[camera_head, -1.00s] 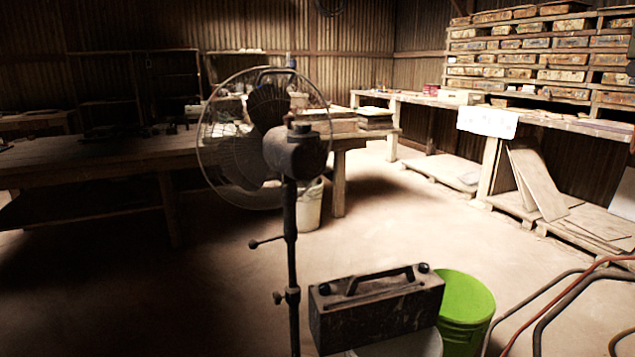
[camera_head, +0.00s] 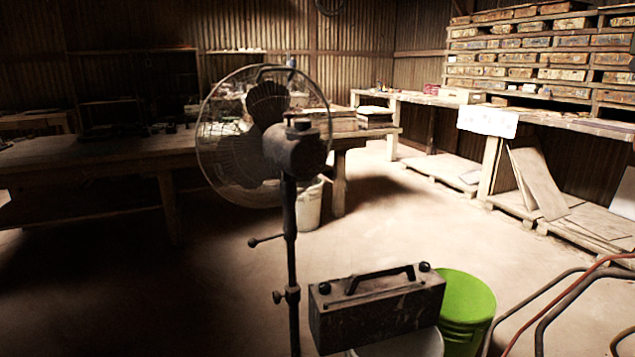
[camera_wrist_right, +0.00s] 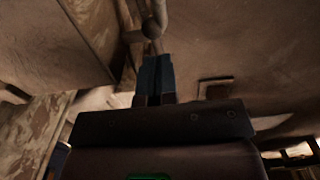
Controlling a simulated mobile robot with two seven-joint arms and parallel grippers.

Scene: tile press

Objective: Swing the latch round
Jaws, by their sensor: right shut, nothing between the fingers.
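In the right wrist view, my right gripper (camera_wrist_right: 155,75) is shut, its two dark fingers together with nothing between them. A grey rod with a rounded knob (camera_wrist_right: 151,28) is just beyond the fingertips. It may be the latch, but I cannot tell for sure. The knob looks very close to the fingertips; whether they touch is unclear. No latch can be made out in the head view, and neither gripper shows there. My left gripper is in no view.
The head view shows a standing fan (camera_head: 293,155), a dark metal box with a handle (camera_head: 378,310), a green bucket (camera_head: 466,305) and bent metal tubes (camera_head: 560,305) at the right. A wooden workbench (camera_head: 110,150) stands at the left.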

